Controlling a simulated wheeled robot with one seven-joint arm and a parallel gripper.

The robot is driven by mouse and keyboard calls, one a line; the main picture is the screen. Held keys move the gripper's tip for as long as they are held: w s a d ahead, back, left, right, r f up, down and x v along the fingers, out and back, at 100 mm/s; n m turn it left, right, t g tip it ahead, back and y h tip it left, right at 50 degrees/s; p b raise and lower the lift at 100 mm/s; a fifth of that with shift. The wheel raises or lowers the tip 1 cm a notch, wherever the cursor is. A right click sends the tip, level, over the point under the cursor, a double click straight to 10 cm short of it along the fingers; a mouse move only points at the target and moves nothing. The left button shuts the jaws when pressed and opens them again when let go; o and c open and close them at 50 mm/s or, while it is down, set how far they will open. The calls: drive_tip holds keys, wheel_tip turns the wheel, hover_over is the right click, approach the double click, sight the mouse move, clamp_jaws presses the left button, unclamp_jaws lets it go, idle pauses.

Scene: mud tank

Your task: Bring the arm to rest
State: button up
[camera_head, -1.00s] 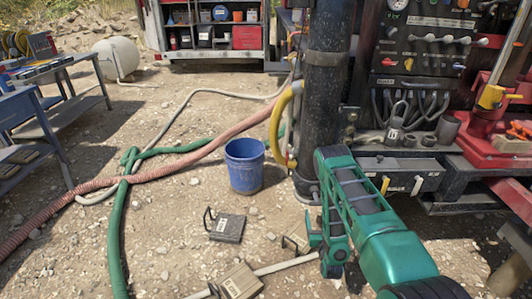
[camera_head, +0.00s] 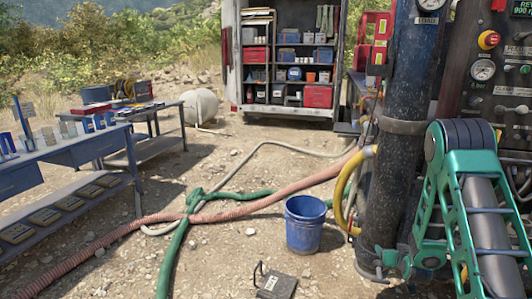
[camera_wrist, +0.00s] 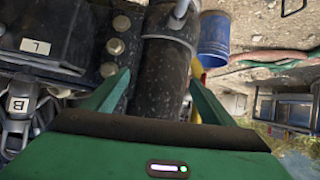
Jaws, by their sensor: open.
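My arm's green links (camera_head: 465,190) stand bent at the right of the head view, in front of the dark machine. My gripper (camera_wrist: 158,75) shows its two green fingers spread apart in the wrist view, with nothing held. The black column (camera_wrist: 165,80) lies beyond the gap between the fingers; how far off it is I cannot tell. In the head view the same column (camera_head: 395,130) rises just left of my arm. A small green part of my arm's end shows low beside the column's foot; the fingertips are not clear there.
A blue bucket (camera_head: 305,222) stands on the gravel left of the column, and shows in the wrist view (camera_wrist: 214,38). Green (camera_head: 180,250) and pink (camera_head: 260,200) hoses cross the ground. A blue table (camera_head: 60,160) stands left.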

drive_tip(key=s+r+m+g, duration=0.2)
drive_tip(key=s+r+g, duration=0.4)
drive_tip(key=s+r, duration=1.15)
drive_tip(key=s+a+r+m+g+y, duration=0.1)
drive_tip(key=s+a+r, duration=0.3)
drive_tip(key=s, duration=1.1)
drive_tip(key=s+a+r+m+g+y, duration=0.1)
drive_tip(key=s+a+r+g, duration=0.3)
drive_tip(key=s, duration=1.1)
drive_tip(key=shift+r+g+y, duration=0.25)
drive_tip(key=shift+g+y, duration=0.05)
drive_tip(key=shift+y, duration=0.5)
drive_tip(key=shift+w+f, duration=0.25)
drive_tip(key=shift+w, duration=0.3)
